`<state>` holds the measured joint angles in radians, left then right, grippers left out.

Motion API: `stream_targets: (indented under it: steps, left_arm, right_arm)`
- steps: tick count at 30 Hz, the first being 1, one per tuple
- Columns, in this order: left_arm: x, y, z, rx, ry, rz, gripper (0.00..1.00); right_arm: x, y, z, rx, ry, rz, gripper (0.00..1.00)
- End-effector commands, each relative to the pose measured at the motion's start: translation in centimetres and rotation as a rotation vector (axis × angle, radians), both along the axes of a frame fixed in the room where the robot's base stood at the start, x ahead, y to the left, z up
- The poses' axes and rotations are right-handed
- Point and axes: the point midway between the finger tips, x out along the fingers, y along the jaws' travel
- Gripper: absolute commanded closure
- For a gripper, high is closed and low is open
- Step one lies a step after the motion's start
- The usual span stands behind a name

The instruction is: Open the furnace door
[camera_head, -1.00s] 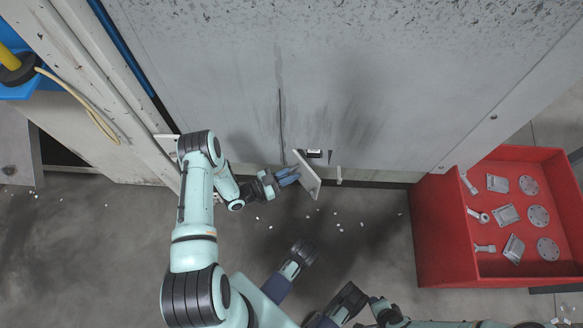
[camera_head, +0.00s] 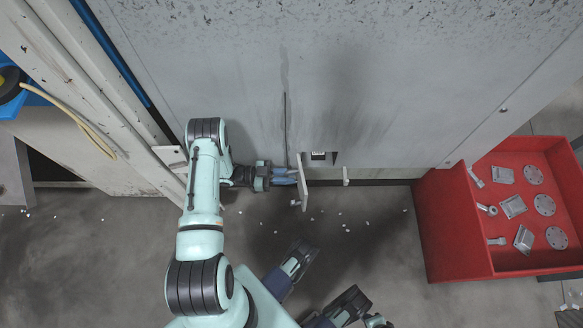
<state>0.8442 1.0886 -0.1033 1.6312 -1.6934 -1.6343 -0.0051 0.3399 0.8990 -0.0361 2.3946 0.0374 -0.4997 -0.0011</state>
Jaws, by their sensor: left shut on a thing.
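The furnace door (camera_head: 240,70) is a large grey, scuffed panel with dark streaks and a narrow vertical seam. At its lower edge a thin pale handle plate (camera_head: 303,190) stands out toward me, nearly at a right angle to the panel. My left gripper (camera_head: 287,176) reaches in from the left, its blue fingers shut at the left face of this plate. The exact grip point is partly hidden by the fingers. No wide opening shows in the panel.
A red bin (camera_head: 450,235) with several metal parts stands at the right. A pale frame post (camera_head: 95,80) and a yellow cable (camera_head: 85,128) are at the left. The grey floor (camera_head: 110,250) has scattered white bits and is mostly clear.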

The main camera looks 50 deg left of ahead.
Motion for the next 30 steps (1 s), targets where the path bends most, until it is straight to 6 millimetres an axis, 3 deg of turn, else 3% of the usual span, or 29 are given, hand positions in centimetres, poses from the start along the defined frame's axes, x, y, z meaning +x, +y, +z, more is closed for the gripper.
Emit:
stream_targets:
  steps: [15, 16, 17, 18, 26, 30]
  left_arm:
    - [-0.5, 0.2, -0.3, 0.004, 0.011, -0.016, 1.0]
    - [-0.5, 0.2, -0.3, 0.004, 0.011, -0.016, 0.77]
    - [-0.5, 0.2, -0.3, 0.004, 0.011, -0.016, 0.68]
    - [-0.4, 0.2, -0.3, 0.003, 0.01, -0.016, 0.65]
    - [-0.3, 0.2, -0.1, 0.001, 0.004, -0.015, 0.65]
    - [-0.3, 0.2, 1.0, 0.002, 0.002, -0.015, 0.65]
  right_arm:
    - [-0.3, 0.0, -0.2, 0.001, 0.008, -0.001, 0.6]
    - [-0.3, 0.0, -0.2, 0.001, 0.008, -0.001, 0.6]
    - [-0.3, 0.0, -0.2, 0.001, 0.008, -0.001, 0.6]
    - [-0.3, 0.0, -0.2, 0.001, 0.008, -0.001, 0.6]
    - [-0.2, 0.0, -0.1, 0.0, 0.007, 0.0, 0.6]
    - [0.4, 0.0, 0.5, -0.002, -0.015, 0.001, 0.6]
